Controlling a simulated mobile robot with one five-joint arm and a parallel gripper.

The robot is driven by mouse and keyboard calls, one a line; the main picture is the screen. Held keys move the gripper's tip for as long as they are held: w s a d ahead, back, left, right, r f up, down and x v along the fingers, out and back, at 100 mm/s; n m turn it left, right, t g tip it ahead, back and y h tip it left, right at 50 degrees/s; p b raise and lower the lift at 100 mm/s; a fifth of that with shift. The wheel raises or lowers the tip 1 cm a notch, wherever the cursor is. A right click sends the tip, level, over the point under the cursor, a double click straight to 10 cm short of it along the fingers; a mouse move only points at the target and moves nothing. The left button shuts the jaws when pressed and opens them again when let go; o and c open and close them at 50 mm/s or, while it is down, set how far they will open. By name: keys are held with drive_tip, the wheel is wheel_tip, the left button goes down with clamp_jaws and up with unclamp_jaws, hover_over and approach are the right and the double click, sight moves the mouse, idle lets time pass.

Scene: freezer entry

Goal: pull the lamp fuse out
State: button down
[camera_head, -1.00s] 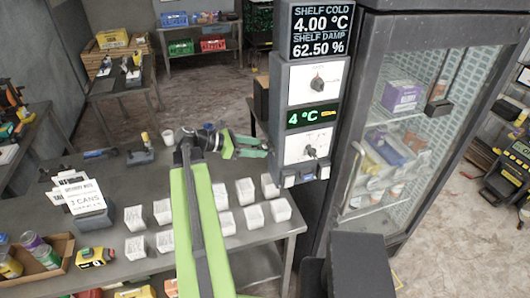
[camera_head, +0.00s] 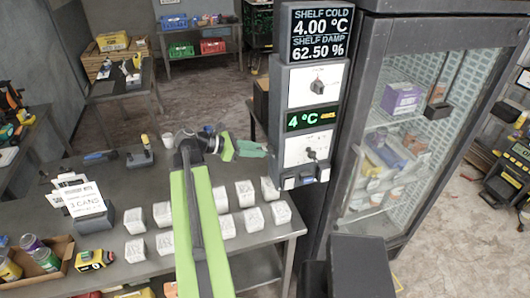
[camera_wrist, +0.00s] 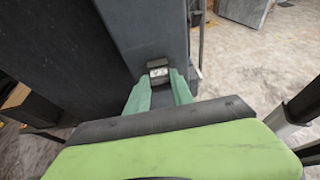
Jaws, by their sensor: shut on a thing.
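My gripper (camera_head: 264,150) is at the left side of the dark control column (camera_head: 276,110). In the wrist view, its two green fingers (camera_wrist: 160,80) are shut on a small dark block with a white label, which I take to be the lamp fuse (camera_wrist: 158,70). The block is against the face of the column, and I cannot tell whether it is still seated. In the head view the fuse is hidden by the fingers or the column. Dark blocks with pale faces (camera_head: 306,178) sit along the column's lower front.
The column carries two dial panels (camera_head: 318,82) and a green display (camera_head: 308,118). A glass-door fridge (camera_head: 400,140) stands to its right.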

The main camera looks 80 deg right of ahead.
drive_tip(key=shift+w+a, duration=0.35)
drive_tip(key=shift+w, duration=0.35)
idle(1.2)
drive_tip(key=w, duration=0.1)
drive_tip(key=w+a, duration=0.1)
drive_tip(key=w, duration=0.1)
drive_tip(key=w+a, duration=0.1)
drive_tip(key=w, duration=0.1)
drive_tip(key=shift+a, duration=0.2)
idle(0.5)
